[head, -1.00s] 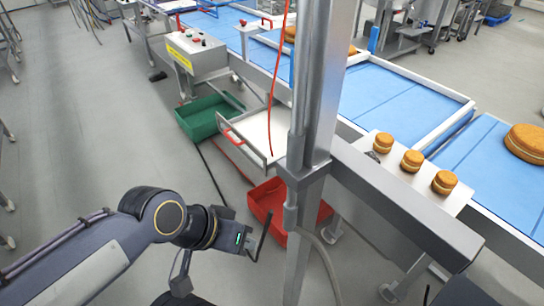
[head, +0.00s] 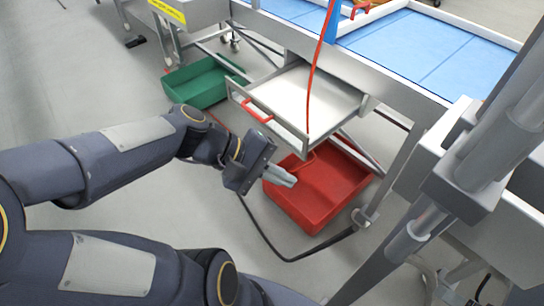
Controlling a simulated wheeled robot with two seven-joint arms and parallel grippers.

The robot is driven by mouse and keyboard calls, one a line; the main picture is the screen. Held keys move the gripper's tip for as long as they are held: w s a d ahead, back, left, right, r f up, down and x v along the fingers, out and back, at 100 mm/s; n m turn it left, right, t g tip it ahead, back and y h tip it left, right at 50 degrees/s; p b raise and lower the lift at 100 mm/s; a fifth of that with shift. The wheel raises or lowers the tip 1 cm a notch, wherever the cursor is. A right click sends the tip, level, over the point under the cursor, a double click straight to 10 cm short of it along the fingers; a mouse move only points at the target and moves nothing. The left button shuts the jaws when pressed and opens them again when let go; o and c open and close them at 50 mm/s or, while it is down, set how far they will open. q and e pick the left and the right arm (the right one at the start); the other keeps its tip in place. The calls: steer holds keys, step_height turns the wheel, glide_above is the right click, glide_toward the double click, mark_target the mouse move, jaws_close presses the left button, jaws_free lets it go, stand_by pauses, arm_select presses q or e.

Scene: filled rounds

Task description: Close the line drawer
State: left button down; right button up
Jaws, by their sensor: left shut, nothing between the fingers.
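The line drawer (head: 300,92) is a white-bottomed metal tray pulled out from under the conveyor line. Its red handle (head: 258,110) is on the front panel, facing left. My left gripper (head: 292,181) is shut and empty. In the picture it lies below the drawer's front and overlaps the red crate's left edge, apart from the handle. My right gripper is not in view.
A red crate (head: 335,180) stands on the floor below the drawer, and a green crate (head: 200,84) stands to its left. A red cable (head: 317,75) hangs across the drawer. A metal post (head: 470,165) blocks the right side.

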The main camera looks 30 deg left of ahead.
arm_select(q)
steer(key=w+a+f+n+t+h+b, duration=0.1)
steer(key=w+a+f+n+t+b, duration=0.15)
steer(key=f+b, duration=0.2)
steer(key=w+a+f+n+t+h+b, duration=0.1)
steer(key=w+f+n+b, duration=0.2)
steer(key=f+n, duration=0.15)
steer(key=n+t+y+b, duration=0.6)
steer(key=n+t+b, duration=0.4)
steer(key=n, duration=0.4)
glide_toward(282, 134)
steer(key=shift+g, duration=0.75)
steer(key=b+x, duration=0.3)
steer(key=r+b+x, duration=0.1)
steer(key=x, duration=0.1)
steer(key=shift+w+a+b, duration=0.15)
steer(key=shift+w+b, duration=0.1)
steer(key=shift+b, duration=0.15)
steer(key=shift+w, duration=0.7)
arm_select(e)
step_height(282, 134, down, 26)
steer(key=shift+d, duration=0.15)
